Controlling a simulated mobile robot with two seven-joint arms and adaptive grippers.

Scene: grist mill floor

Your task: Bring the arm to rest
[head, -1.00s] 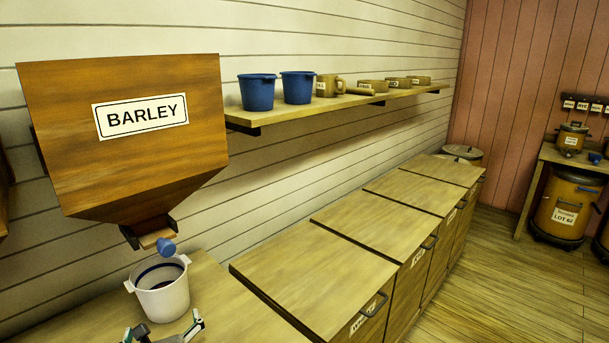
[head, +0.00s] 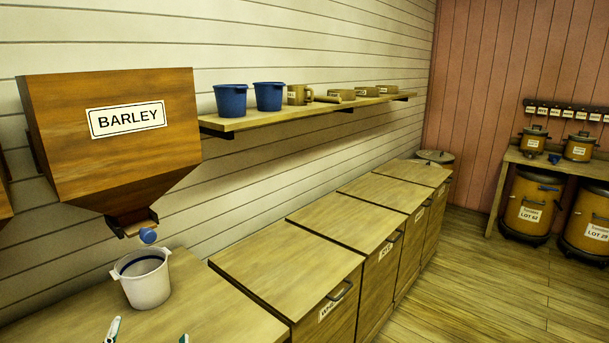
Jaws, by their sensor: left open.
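My left gripper (head: 148,335) shows only by its two fingertips at the bottom edge of the head view. The tips are apart, with nothing between them, over the wooden counter (head: 205,290). They are in front of a white bucket (head: 146,285) and apart from it. The bucket stands upright on the counter, under the spout of the wooden hopper labelled BARLEY (head: 110,140). A blue knob (head: 148,236) sits at the spout. The rest of my left arm is out of the picture. My right gripper is not in view.
Wooden bins (head: 288,272) with front handles line the wall right of the counter. A shelf (head: 320,108) above holds two blue buckets (head: 231,100) and several wooden measures. Lidded barrels (head: 527,205) stand under a far table (head: 510,157). The floor (head: 470,285) between is clear.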

